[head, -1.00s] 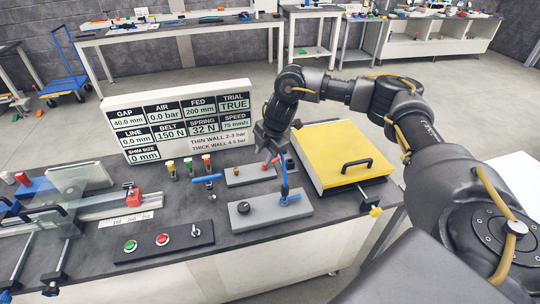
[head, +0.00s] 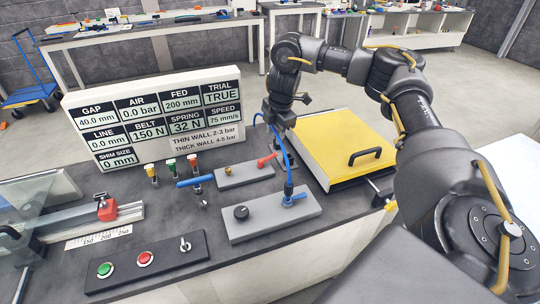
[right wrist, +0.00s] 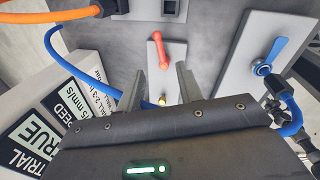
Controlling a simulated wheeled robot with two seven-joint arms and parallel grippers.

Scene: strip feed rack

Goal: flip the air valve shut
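Two levers lie near my right gripper; I cannot tell for sure which is the air valve. A red lever (head: 267,160) with a brass fitting (head: 228,170) sits on a small grey plate (head: 247,178). A blue lever (head: 295,199) with a blue hose (head: 284,150) sits on a larger grey plate (head: 268,222) with a black knob (head: 241,212). My right gripper (head: 279,121) is above and behind the red lever. In the right wrist view its fingers (right wrist: 161,82) are apart and empty; the red lever (right wrist: 160,50) shows beyond them. My left gripper is not in view.
The white display board (head: 152,118) stands behind on the left and reads AIR 0.0 bar. A yellow-lidded box (head: 340,145) with a black handle is to the right. A black strip (head: 148,267) with green and red buttons is in front. Blue hose hangs close to the gripper.

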